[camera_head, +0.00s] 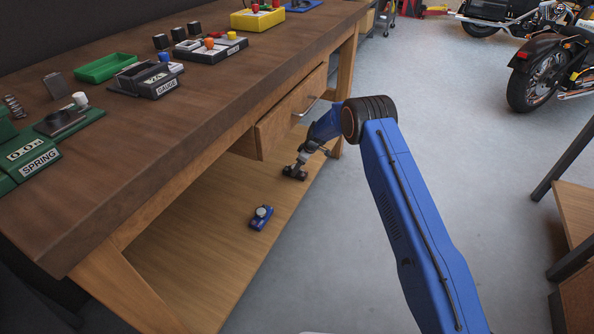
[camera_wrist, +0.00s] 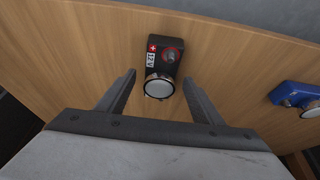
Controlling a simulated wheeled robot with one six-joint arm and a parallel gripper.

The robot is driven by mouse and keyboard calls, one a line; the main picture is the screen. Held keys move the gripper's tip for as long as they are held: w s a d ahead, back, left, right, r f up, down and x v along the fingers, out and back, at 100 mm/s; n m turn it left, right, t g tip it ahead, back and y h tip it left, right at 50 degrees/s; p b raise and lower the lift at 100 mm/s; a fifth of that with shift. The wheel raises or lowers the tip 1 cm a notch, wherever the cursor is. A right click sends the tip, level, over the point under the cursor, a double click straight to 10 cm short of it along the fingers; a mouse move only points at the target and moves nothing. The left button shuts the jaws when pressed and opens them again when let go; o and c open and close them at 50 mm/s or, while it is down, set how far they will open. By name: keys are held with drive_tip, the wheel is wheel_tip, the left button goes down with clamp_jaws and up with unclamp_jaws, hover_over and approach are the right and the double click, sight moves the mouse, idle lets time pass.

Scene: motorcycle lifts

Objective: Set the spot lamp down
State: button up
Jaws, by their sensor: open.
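A black lamp (camera_wrist: 167,52) with a "12V" label, a small red cross, a red-ringed switch and a round pale lens rests on the wooden lower shelf (camera_wrist: 60,40). I take it as the spot lamp. My gripper (camera_wrist: 159,82) is open, one finger at each side of the lens end, with visible gaps. In the head view my gripper (camera_head: 299,163) reaches in under the bench, and the black lamp (camera_head: 294,173) shows small and partly covered at its fingers.
A blue lamp-like device (camera_head: 261,217) with a round lens stands on the same shelf, also in the wrist view (camera_wrist: 297,98). The bench top (camera_head: 190,115) and a drawer (camera_head: 290,110) are above. Bare shelf lies around both devices. Open floor lies right.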

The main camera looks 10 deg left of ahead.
drive_tip(key=s+d+r+m, duration=0.2)
drive_tip(key=s+d+r, duration=0.4)
drive_tip(key=r, duration=0.8)
drive_tip(key=s+d+r+m+t+h, duration=0.1)
drive_tip(key=s+d+r, duration=0.55)
drive_tip(key=r, duration=0.75)
drive_tip(key=s+d+r+m, duration=0.2)
drive_tip(key=s+d+r, duration=0.45)
drive_tip(key=r, duration=0.75)
drive_tip(key=s+d+r+m, duration=0.1)
drive_tip(key=s+d+r, duration=0.2)
drive_tip(key=s, duration=0.3)
drive_tip(key=s+d+r+m+t+h, duration=0.1)
drive_tip(key=s+d+r, duration=0.3)
drive_tip(key=s, duration=0.2)
drive_tip(key=s+d+r+m, duration=0.1)
drive_tip(key=s+d+r, duration=0.2)
drive_tip(key=s, duration=0.2)
drive_tip(key=s+d+f+m+h, duration=0.1)
drive_tip(key=s+d+m, duration=0.2)
drive_tip(key=s, duration=1.3)
drive_tip(key=s+d+f+m+t+h, duration=0.1)
drive_tip(key=s+d+m, duration=0.2)
drive_tip(key=s+d, duration=0.4)
drive_tip(key=s, duration=0.9)
drive_tip(key=shift+f, duration=0.35)
drive_tip(key=shift+d, duration=0.1)
